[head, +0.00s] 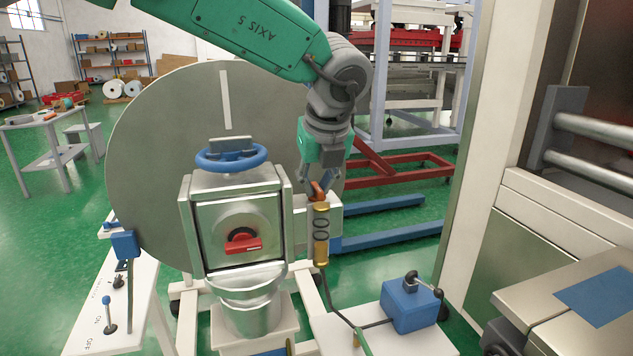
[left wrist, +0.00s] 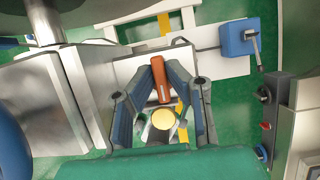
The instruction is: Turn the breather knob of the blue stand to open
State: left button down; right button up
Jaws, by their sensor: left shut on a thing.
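My left gripper (head: 319,186) comes down from above in the head view and is shut on an orange handle (head: 317,195) at the top of an upright brass cylinder (head: 321,240). In the left wrist view the orange handle (left wrist: 160,82) lies between the two fingers (left wrist: 161,70), and a round brass end (left wrist: 163,119) shows below it. The fingers hide part of the handle. I cannot tell from any marking which way is open. A blue box (head: 409,304) with a black lever stands to the right of the cylinder; I cannot tell whether it is the blue stand. My right gripper is not in view.
A metal valve body (head: 235,228) with a blue handwheel (head: 231,158) and red knob (head: 243,245) stands left of the cylinder, before a large grey disc (head: 140,150). A white panel (head: 115,310) with levers is at lower left. A machine frame (head: 478,170) bounds the right.

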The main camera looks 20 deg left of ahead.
pick_arm(q)
jog(key=shift+s+d+f, duration=0.15)
jog(key=shift+s+f, duration=0.05)
jog(key=shift+f, duration=0.2)
jog(key=c, duration=1.6)
grip_release()
jog(key=shift+r, duration=0.15)
jog(key=shift+d, duration=0.1)
jog(key=shift+d+r, duration=0.1)
jog(key=shift+r, duration=0.4)
jog(key=v, duration=1.1)
jog(key=shift+f, duration=0.1)
